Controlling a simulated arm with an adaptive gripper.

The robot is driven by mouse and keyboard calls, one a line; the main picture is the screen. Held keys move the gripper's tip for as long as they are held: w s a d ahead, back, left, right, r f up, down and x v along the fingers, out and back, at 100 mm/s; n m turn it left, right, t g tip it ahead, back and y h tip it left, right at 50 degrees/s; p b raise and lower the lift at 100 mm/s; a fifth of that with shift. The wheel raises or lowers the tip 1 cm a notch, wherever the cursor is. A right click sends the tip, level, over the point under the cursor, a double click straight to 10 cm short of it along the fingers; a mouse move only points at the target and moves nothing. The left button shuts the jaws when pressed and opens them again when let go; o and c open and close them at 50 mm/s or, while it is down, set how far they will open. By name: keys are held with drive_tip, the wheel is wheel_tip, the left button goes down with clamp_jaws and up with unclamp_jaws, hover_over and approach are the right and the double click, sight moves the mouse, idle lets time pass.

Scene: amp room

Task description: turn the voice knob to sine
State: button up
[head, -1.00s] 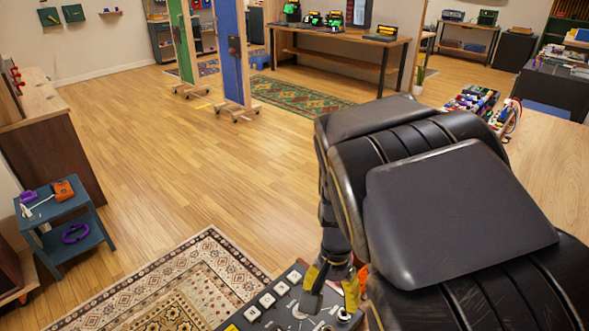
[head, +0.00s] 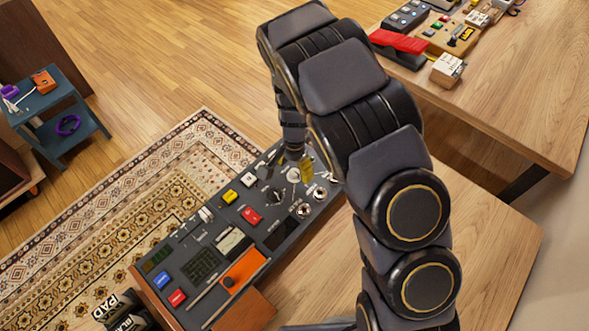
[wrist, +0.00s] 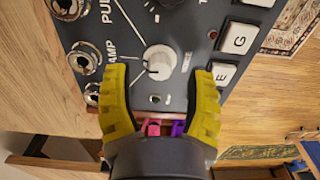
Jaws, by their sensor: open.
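The voice knob (wrist: 158,61) is a round, pale knob on the dark console panel. The lettering beside it in the wrist view is small and sideways and looks like VOICE; I cannot read any sine mark or tell where the knob points. My gripper (wrist: 166,76) has yellow fingertips, spread open to the left and right of the knob, with gaps visible. In the head view my gripper (head: 301,170) is over the far right part of the console (head: 206,222), beside a pale knob (head: 293,175), and my arm hides part of that end.
Metal jacks (wrist: 68,8) line the panel left of the knob; white lettered keys (wrist: 236,38) are on its right. The console stands on a wooden table (head: 490,240). A red pedal (head: 398,41) and other small gear are on another table at the upper right.

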drive_tip(key=shift+f, duration=0.75)
clamp_jaws()
drive_tip(key=shift+n, duration=0.4)
drive_tip(key=n, duration=0.3)
drive_tip(key=shift+n, duration=2.5)
